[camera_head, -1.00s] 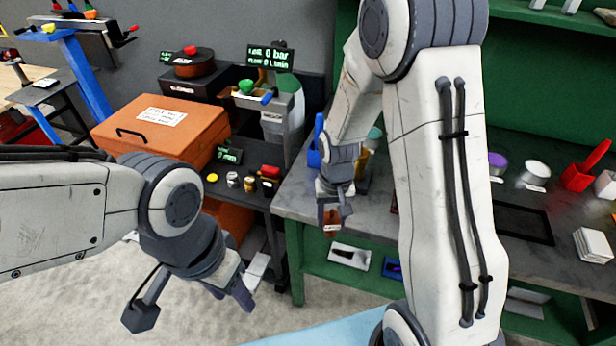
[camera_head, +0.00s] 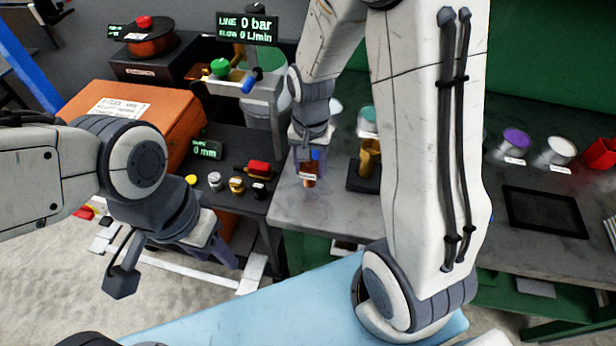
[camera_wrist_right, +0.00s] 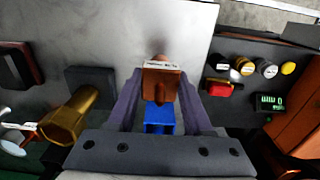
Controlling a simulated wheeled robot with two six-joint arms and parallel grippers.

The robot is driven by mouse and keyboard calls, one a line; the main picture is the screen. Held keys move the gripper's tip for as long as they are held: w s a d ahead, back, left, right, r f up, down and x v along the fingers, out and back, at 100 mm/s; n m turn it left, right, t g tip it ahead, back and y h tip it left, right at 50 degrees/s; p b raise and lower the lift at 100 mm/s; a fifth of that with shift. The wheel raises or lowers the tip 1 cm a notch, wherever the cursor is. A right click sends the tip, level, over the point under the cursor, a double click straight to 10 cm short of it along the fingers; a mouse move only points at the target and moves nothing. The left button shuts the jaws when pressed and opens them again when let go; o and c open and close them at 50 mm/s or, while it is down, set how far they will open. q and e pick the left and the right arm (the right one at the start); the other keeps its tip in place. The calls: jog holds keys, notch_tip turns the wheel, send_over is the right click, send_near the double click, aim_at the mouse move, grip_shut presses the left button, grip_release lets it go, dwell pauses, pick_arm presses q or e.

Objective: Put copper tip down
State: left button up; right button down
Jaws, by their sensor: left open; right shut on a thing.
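The copper tip (camera_head: 309,179) is a small brown-orange block with a white label. My right gripper (camera_head: 308,160) points down over the left end of the grey workbench (camera_head: 330,215) and is shut on the tip. In the right wrist view the copper tip (camera_wrist_right: 160,84) sits between the two fingers of the right gripper (camera_wrist_right: 160,95), over the bare bench top. I cannot tell whether its lower end touches the bench. A blue thing (camera_wrist_right: 159,121) shows behind it. My left gripper (camera_head: 222,255) is open and empty, low in front of the black stand.
A brass-coloured holder (camera_head: 370,158) on a dark base stands right of the copper tip. A dark stand at left carries small coloured knobs (camera_head: 236,186) and a red-topped piece (camera_head: 258,168). A black tray (camera_head: 545,211) lies further right. Bare bench surrounds the tip.

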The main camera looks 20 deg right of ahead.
aim_at(310, 180)
jog(key=shift+f, duration=2.15)
jog(key=shift+s+f, duration=0.1)
jog(key=shift+c, duration=1.5)
grip_release()
notch_tip(310, 180, up, 12)
jog(key=shift+f, duration=0.1)
jog(key=s+a+r+n, duration=0.2)
jog(key=s+a+n, duration=0.4)
jog(key=s, duration=0.3)
jog(key=s+a+r+n+y, duration=0.1)
jog(key=s+a+n, duration=0.5)
jog(key=s+n, duration=0.2)
jog(key=shift+s+a+r, duration=0.3)
jog(key=shift+s+r, duration=0.05)
jog(key=shift+s, duration=0.25)
